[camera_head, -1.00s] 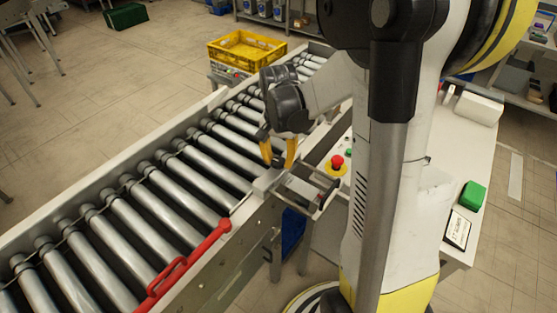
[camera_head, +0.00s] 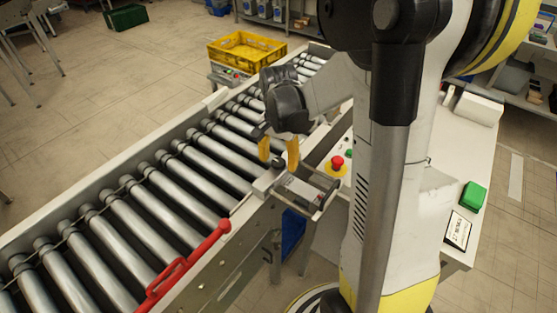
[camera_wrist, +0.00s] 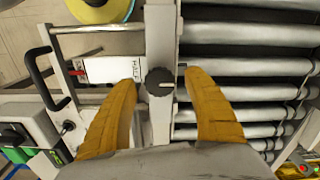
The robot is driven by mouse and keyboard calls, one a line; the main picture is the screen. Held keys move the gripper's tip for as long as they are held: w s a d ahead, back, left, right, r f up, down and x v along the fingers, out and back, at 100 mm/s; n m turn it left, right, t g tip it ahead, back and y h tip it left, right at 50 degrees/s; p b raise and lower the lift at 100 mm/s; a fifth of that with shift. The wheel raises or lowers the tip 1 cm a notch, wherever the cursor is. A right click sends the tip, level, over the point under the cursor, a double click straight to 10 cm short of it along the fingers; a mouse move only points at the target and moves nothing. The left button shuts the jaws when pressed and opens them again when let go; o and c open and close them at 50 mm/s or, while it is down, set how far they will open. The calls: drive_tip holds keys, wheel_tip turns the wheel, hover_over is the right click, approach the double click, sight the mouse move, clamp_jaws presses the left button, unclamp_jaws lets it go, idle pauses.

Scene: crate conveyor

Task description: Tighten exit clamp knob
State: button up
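The exit clamp knob (camera_wrist: 159,82) is a dark, ridged round knob with a pale pointer mark on its right side. It sits on the light rail (camera_wrist: 160,25) along the conveyor's edge. In the head view the knob (camera_head: 278,162) shows small and dark on the rail's near end. My gripper (camera_wrist: 162,85) has two yellow fingers, open, one on each side of the knob with a gap to both. In the head view my gripper (camera_head: 278,150) is above the knob, and its fingers stand clear of it.
Steel conveyor rollers (camera_head: 130,210) fill the left. A red handle (camera_head: 185,265) runs along the near side rail. A drawer-like metal frame (camera_head: 305,190) and a red emergency button (camera_head: 337,162) lie right of the knob. A yellow crate (camera_head: 245,48) stands at the far end.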

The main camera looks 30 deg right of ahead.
sight(278, 162)
wheel_tip(278, 162, up, 12)
idle(0.7)
idle(0.4)
drive_tip(key=s+a+f+n+t+b, duration=0.2)
drive_tip(key=s+a+n+t, duration=0.1)
drive_tip(key=s+a+n, duration=0.2)
drive_tip(key=s+a+f+n+t+b, duration=0.2)
drive_tip(key=s+a+n+t+b, duration=0.1)
drive_tip(key=a+n, duration=0.4)
drive_tip(key=s+a+t, duration=0.1)
drive_tip(key=s, duration=0.1)
drive_tip(key=shift+s+a, duration=0.3)
drive_tip(key=shift+s, duration=0.05)
